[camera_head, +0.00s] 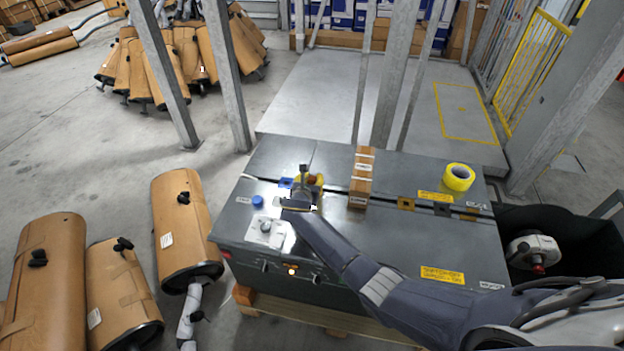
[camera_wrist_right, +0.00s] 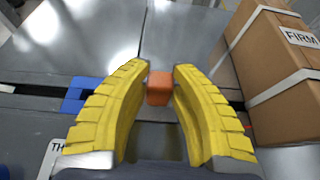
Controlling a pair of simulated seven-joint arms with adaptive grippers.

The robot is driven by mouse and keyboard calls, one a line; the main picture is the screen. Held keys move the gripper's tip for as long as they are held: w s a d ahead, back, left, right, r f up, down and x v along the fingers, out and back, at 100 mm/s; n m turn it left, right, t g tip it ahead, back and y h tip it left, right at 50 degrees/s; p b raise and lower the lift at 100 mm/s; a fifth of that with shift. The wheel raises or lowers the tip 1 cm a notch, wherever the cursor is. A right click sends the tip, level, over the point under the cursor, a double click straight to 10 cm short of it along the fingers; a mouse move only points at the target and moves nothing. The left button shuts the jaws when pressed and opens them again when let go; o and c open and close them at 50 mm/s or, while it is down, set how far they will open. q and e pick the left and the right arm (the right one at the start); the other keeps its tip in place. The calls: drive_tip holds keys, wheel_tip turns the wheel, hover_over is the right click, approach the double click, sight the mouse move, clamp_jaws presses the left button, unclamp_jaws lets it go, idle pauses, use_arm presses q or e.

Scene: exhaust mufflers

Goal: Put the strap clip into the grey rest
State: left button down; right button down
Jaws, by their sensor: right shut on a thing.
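A small orange block, seemingly the strap clip (camera_wrist_right: 160,84), is pinched between the yellow fingertips of my right gripper (camera_wrist_right: 159,90). In the head view the right gripper (camera_head: 308,182) is over the left part of the dark grey bench top, and the orange clip (camera_head: 317,178) shows at its fingers. Whether the clip touches the bench is unclear. A dark grey square piece (camera_head: 442,210), perhaps the grey rest, lies at the right along the bench's seam, beside a brown-orange one (camera_head: 405,204). My left gripper is not in view.
A strapped cardboard box (camera_head: 362,180) stands just right of the gripper. It also shows in the wrist view (camera_wrist_right: 275,75). A yellow tape roll (camera_head: 458,177) sits further right. The front-right bench top is mostly clear.

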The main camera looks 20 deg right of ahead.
drive_tip(key=shift+f, duration=0.15)
drive_tip(key=c, duration=1.1)
unclamp_jaws()
drive_tip(key=shift+v, duration=6)
